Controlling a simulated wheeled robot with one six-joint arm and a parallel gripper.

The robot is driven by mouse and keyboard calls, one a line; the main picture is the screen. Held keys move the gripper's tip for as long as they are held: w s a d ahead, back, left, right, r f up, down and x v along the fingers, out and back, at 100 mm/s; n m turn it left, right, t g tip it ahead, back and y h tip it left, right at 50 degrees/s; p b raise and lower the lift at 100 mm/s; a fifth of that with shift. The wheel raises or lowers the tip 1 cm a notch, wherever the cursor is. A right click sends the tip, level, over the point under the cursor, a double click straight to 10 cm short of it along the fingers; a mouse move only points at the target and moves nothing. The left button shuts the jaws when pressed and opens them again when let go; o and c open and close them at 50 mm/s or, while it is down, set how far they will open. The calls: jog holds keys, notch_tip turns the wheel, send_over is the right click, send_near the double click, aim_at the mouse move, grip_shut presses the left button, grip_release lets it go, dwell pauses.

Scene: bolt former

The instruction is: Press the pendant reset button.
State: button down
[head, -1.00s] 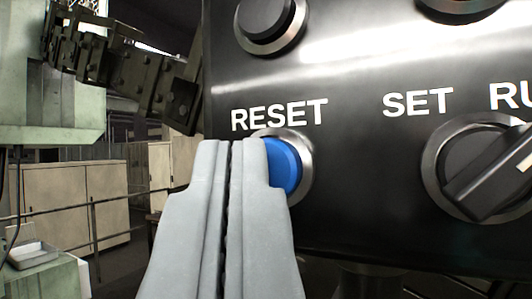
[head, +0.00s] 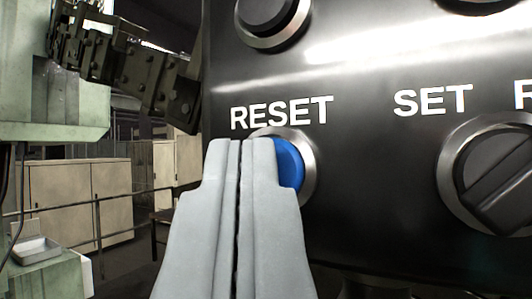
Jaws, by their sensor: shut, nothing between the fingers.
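The blue reset button (head: 291,165) sits in a silver ring on the black pendant panel (head: 370,160), under the white word RESET. My gripper (head: 240,142) is shut and empty, its two grey fingers side by side. The fingertips are in front of the button and cover its left part; only its right side shows. I cannot tell whether the fingertips touch the button.
A black selector knob (head: 498,175) stands out at the right, below the word SET. A black button (head: 270,20) is above RESET. At the left are a dark chain-like arm (head: 130,65), pale green machinery (head: 30,85), beige cabinets (head: 75,195) and a railing.

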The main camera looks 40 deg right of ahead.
jog(key=shift+s+a, duration=0.3)
jog(key=shift+a, duration=0.45)
jog(key=shift+a, duration=0.1)
jog(key=shift+s+a, duration=0.35)
jog(key=shift+a, duration=0.4)
jog(key=shift+s+a, duration=0.3)
jog(key=shift+a, duration=0.45)
jog(key=shift+s+a, duration=0.35)
jog(key=shift+a, duration=0.4)
